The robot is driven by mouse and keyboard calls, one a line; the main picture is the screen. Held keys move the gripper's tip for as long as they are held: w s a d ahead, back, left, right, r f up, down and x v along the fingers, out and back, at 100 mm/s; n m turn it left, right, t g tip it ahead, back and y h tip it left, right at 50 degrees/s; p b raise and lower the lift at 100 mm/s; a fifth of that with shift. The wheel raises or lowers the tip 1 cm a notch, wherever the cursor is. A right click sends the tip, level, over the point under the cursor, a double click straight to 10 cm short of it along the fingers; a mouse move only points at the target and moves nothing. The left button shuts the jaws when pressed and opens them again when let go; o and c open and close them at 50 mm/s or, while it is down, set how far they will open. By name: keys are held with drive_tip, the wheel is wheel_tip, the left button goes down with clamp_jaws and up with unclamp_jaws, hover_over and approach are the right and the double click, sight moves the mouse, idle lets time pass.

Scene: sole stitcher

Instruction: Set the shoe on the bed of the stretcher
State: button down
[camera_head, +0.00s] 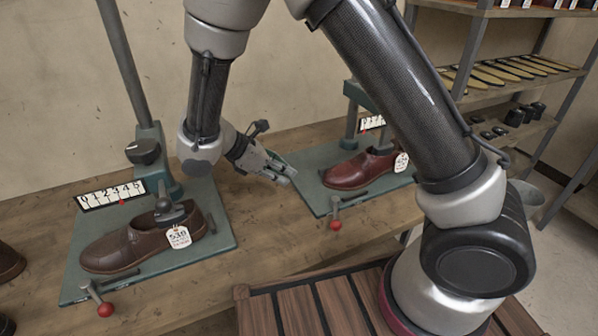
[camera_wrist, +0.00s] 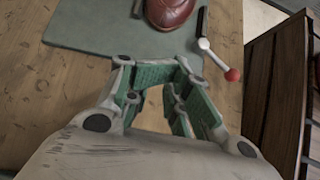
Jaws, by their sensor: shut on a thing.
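A red-brown shoe (camera_head: 358,168) with a white tag sits on the green bed (camera_head: 313,190) of the right-hand stretcher. The wrist view shows part of this shoe (camera_wrist: 168,10) at the top. A darker brown shoe (camera_head: 135,246) with a tag reading 538 sits on the green bed (camera_head: 224,238) of the left-hand stretcher, under its clamp. My gripper (camera_head: 284,172) is at the left edge of the right-hand bed, apart from both shoes. In the wrist view its fingers (camera_wrist: 180,72) lean together at the tips. I cannot make out anything held between them.
A red-knobbed lever (camera_head: 335,225) stands at the right bed's front edge, near my fingers in the wrist view (camera_wrist: 232,75). Another red-knobbed lever (camera_head: 105,309) is front left. A counter plate (camera_head: 110,195) and post (camera_head: 122,62) stand behind the left shoe. Shelves (camera_head: 515,75) are at right.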

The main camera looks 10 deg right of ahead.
sight(327, 181)
drive_tip(key=x, duration=0.9)
drive_tip(key=shift+s, duration=0.1)
drive_tip(key=shift+w+d+r, duration=0.1)
drive_tip(key=shift+d, duration=0.5)
drive_tip(key=shift+w+d, duration=0.15)
drive_tip(key=shift+d, duration=0.5)
drive_tip(key=shift+w+d, duration=0.1)
drive_tip(key=shift+d, duration=0.55)
drive_tip(key=shift+w+d, duration=0.1)
drive_tip(key=shift+d, duration=0.75)
drive_tip(key=shift+a, duration=0.1)
